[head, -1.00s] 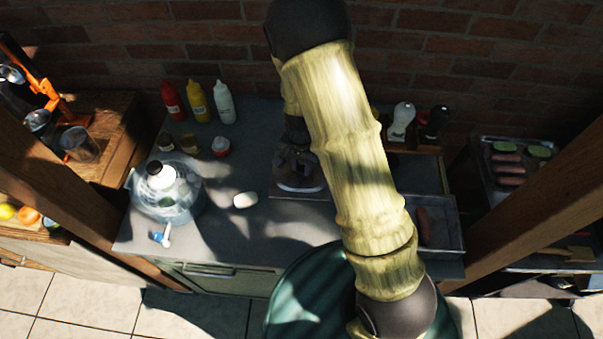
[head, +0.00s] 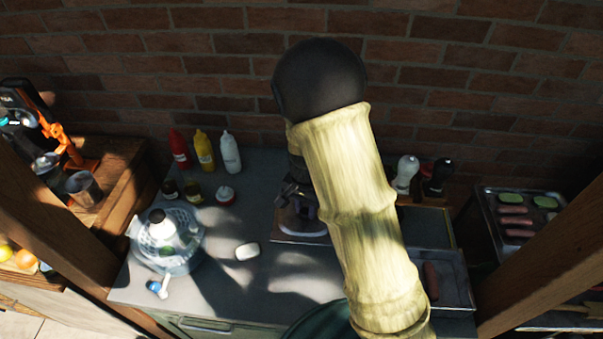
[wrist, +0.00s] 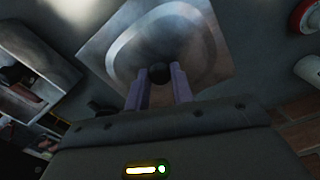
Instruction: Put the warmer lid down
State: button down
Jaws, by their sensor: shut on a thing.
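The warmer lid (wrist: 205,50) is a grey metal square plate with a raised oval middle and a black knob (wrist: 157,72). In the wrist view my gripper (wrist: 158,80) has its two fingers on either side of the knob, shut on it. In the head view the lid (head: 287,238) is over the back middle of the grey counter, partly hidden by my arm. My gripper (head: 297,195) is above it there, dark and partly covered. I cannot tell whether the lid touches the surface under it.
A metal tray with a sausage (head: 455,275) is to the right. Bare counter (head: 225,290) lies in front.

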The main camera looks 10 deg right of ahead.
jog(key=w+d+f+n, duration=0.2)
jog(key=d, duration=0.1)
jog(key=w+d+f+n, duration=0.2)
jog(key=w+d+f, duration=0.1)
jog(key=w+d+f+n, duration=0.2)
jog(key=d+f, duration=0.1)
jog(key=shift+w+d+f+n, duration=0.1)
jog(key=shift+w+d+n, duration=0.05)
jog(key=shift+n, duration=0.15)
notch_tip(320, 180, up, 14)
jog(key=p, duration=0.5)
notch_tip(320, 180, down, 14)
jog(key=b, duration=0.5)
jog(key=shift+f, duration=0.1)
